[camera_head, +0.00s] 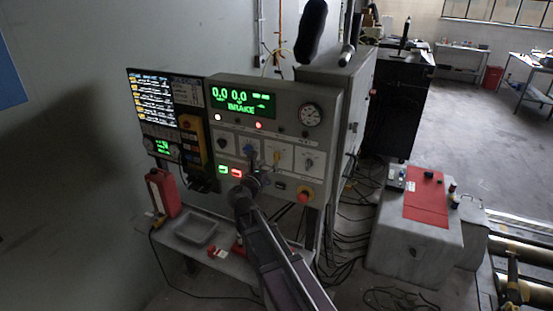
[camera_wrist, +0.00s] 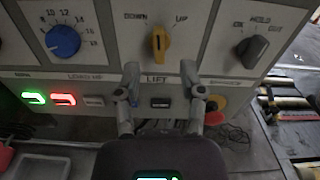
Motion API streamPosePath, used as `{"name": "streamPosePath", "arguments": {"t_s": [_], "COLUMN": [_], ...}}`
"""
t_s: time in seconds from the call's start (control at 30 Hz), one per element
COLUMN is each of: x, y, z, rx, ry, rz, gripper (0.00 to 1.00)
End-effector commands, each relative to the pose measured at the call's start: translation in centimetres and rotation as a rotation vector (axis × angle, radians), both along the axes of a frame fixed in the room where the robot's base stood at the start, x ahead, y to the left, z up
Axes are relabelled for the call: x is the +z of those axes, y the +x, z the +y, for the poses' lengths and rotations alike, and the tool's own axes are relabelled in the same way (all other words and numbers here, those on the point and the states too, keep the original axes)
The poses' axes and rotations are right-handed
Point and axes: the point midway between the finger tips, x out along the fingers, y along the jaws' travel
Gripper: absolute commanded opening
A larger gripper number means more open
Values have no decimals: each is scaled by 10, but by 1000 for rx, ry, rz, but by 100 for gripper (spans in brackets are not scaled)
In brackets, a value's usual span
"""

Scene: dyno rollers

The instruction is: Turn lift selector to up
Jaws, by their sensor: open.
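The lift selector is a yellow knob (camera_wrist: 159,42) on a pale panel, between the labels DOWN on its left and UP on its right, with LIFT printed below. Its grip stands roughly upright between the two labels. It also shows in the head view as a small yellow knob (camera_head: 277,156). My gripper (camera_wrist: 160,80) is open and empty in the wrist view. Its two fingertips are spread just below the knob in the picture, one to each side, and do not hold it. In the head view my gripper (camera_head: 262,168) is in front of the console and hides part of it.
A blue knob (camera_wrist: 62,40) is left of the selector and a black HOLD knob (camera_wrist: 252,50) right of it. Lit green (camera_wrist: 34,97) and red (camera_wrist: 63,99) buttons sit lower left. A red emergency button (camera_head: 305,195) and a grey tray (camera_head: 196,229) are near my arm.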

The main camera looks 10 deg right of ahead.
Motion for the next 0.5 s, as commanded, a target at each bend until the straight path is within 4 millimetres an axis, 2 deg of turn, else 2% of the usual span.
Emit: {"name": "streamPosePath", "arguments": {"t_s": [0.03,0.2,0.5], "x": [0,0,0], "y": [9,27,40], "z": [-4,-18,-28], "rx": [-1,0,1], "ry": [0,0,0], "rz": [0,0,0], "gripper": [51,51,51]}}
